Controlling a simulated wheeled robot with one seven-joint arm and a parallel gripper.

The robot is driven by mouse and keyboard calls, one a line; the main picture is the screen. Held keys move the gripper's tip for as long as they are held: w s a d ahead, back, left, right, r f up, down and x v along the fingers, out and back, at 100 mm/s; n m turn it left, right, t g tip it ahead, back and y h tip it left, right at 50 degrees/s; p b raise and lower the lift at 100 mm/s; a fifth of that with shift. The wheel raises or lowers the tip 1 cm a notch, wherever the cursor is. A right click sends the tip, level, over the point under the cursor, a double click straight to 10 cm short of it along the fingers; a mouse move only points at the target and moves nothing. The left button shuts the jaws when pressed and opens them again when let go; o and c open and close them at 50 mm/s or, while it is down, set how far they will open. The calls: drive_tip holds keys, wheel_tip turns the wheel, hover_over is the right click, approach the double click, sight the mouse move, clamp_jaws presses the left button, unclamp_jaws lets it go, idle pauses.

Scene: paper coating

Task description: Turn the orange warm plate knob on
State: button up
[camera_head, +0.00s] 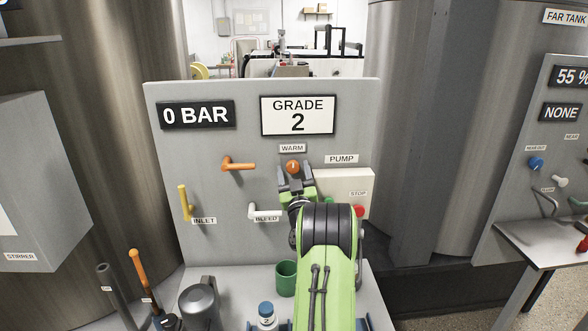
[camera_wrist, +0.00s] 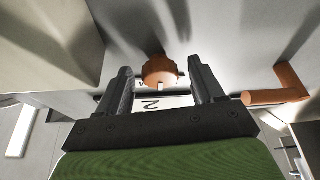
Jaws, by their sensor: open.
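The orange WARM knob (camera_head: 292,166) sits on the grey panel (camera_head: 225,195), just below the WARM label. In the wrist view the knob (camera_wrist: 161,71) is a round, ridged orange dial with a small light mark. My gripper (camera_head: 293,180) is just in front of and slightly below the knob in the head view. In the wrist view my gripper (camera_wrist: 162,80) is open, with one dark finger on each side of the knob and a gap showing on both sides. I cannot tell how far the fingertips are from the panel.
An orange lever (camera_head: 238,165) is left of the knob. A white BLEED lever (camera_head: 265,211) and yellow INLET lever (camera_head: 185,203) are lower left. The pump box (camera_head: 347,180) with a red stop button (camera_head: 359,210) stands close on the right. A green cup (camera_head: 286,278) is below.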

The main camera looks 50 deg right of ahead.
drive_tip(key=c, duration=1.1)
drive_tip(key=shift+o, duration=0.2)
drive_tip(key=shift+m+p, duration=0.4)
drive_tip(key=m+g+h+p, duration=0.1)
drive_tip(key=m+p, duration=0.1)
drive_tip(key=m+g+h+p, duration=0.1)
drive_tip(key=m+p, duration=0.2)
drive_tip(key=m+g+p, duration=0.1)
drive_tip(key=m+p, duration=0.1)
drive_tip(key=p, duration=0.1)
drive_tip(key=shift+w+a+r+m+g+h, duration=0.15)
drive_tip(key=shift+r+m+g+h, duration=0.05)
drive_tip(key=shift+m+g+h, duration=0.2)
drive_tip(key=m+g+p, duration=0.1)
drive_tip(key=m+p, duration=0.1)
drive_tip(key=m+g+p, duration=0.1)
drive_tip(key=m+p, duration=0.2)
drive_tip(key=shift+w+a+m+g+h, duration=0.1)
drive_tip(key=shift+m+g+h, duration=0.2)
drive_tip(key=shift+m+g+p, duration=0.6)
drive_tip(key=shift+m+p, duration=0.45)
drive_tip(key=shift+m, duration=0.25)
drive_tip(key=shift+f, duration=0.1)
